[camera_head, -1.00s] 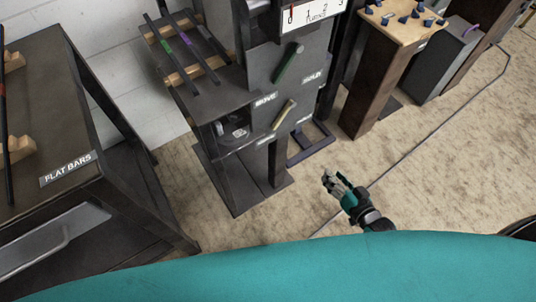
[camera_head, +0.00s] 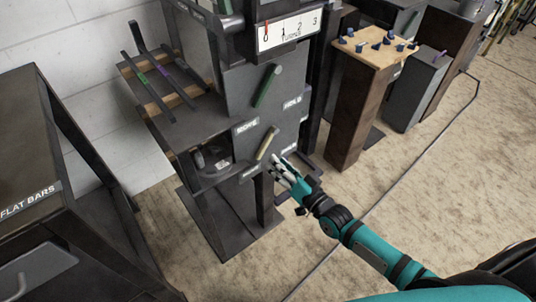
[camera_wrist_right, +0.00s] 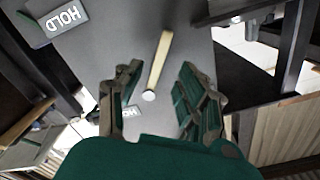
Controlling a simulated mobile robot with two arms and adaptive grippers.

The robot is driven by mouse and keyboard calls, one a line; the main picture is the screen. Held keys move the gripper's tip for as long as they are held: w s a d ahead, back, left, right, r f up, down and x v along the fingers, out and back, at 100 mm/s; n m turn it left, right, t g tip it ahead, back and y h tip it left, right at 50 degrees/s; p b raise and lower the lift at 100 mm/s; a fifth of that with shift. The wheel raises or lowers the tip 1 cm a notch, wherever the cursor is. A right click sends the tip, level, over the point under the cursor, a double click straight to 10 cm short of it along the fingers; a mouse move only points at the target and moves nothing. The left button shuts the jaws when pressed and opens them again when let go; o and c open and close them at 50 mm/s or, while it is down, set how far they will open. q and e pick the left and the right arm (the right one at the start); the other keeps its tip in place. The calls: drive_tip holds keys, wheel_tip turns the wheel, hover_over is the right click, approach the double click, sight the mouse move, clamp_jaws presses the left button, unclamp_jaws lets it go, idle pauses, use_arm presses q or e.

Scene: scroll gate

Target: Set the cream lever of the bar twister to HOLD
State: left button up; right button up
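The bar twister (camera_head: 230,85) is a dark grey machine with a front panel. Its cream lever (camera_head: 267,143) sits low on the panel, tilted with its upper end to the right. It also shows in the right wrist view (camera_wrist_right: 159,60), its near round end between my fingers. A HOLD label (camera_head: 293,103) is above and right of it, a MOVE label (camera_head: 246,125) above and left. Smaller labels near its lower end are hard to read. My right gripper (camera_head: 281,168) is open, just below and right of the lever, with no clear contact. My left gripper is out of view.
A green lever (camera_head: 267,86) is above the cream one, under a turns scale (camera_head: 288,32). Bars (camera_head: 165,68) lie on wooden rests at left. The flat bars table (camera_head: 30,150) is at left. A wooden-topped pedestal (camera_head: 362,85) stands at right; open floor lies in front.

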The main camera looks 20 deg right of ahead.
sight(264, 150)
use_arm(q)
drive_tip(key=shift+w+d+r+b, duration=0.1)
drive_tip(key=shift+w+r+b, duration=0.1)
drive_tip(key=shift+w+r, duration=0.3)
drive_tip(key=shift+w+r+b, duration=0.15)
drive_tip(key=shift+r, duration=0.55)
use_arm(e)
drive_tip(key=x, duration=0.5)
drive_tip(key=shift+w+a, duration=0.15)
drive_tip(key=shift+w, duration=0.2)
clamp_jaws()
